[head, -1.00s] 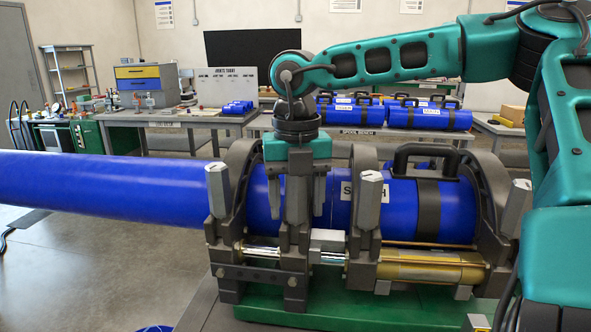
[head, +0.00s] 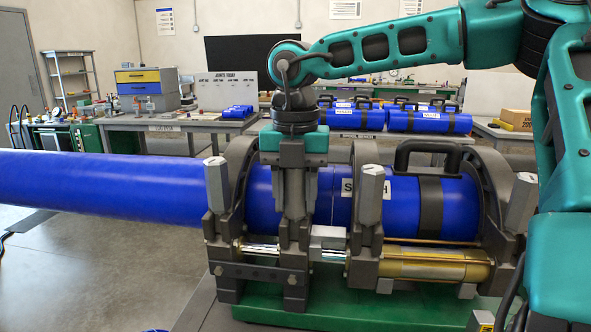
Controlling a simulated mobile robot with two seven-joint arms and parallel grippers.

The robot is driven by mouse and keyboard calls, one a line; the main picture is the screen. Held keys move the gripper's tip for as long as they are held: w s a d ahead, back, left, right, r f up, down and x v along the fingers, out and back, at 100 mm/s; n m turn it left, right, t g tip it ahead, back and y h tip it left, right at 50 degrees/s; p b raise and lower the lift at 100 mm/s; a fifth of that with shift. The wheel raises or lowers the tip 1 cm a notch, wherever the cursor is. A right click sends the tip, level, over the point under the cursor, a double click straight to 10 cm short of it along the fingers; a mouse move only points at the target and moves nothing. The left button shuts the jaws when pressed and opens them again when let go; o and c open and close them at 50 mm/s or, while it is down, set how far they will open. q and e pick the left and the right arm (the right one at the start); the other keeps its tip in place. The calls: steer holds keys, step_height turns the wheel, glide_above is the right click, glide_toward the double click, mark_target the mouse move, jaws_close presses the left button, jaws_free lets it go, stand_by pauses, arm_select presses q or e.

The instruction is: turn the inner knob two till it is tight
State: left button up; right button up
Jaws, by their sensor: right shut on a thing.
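The pipe clamp cart holds a long blue pipe (head: 100,185) at the left and a blue spool (head: 455,207) at the right, their ends close together. Grey faceted knobs stand along the front of its clamps. My right gripper (head: 293,208) points down at the inner left clamp and is shut on the inner knob there, which its fingers mostly hide. The other inner knob (head: 370,190) stands free to its right. I cannot read any number on the knobs. My left gripper is out of view.
Outer knobs (head: 216,184) and (head: 521,200) stand at both ends. The spool has a black handle (head: 428,150) on top. A brass cylinder (head: 432,264) runs low along the front. My right arm fills the upper right. Benches with more blue spools (head: 430,122) stand behind.

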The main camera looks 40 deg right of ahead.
steer(key=shift+f, duration=0.1)
steer(key=shift+m+b, duration=0.9)
steer(key=shift+m, duration=0.1)
steer(key=shift+w+m, duration=0.1)
steer(key=shift+m, duration=0.2)
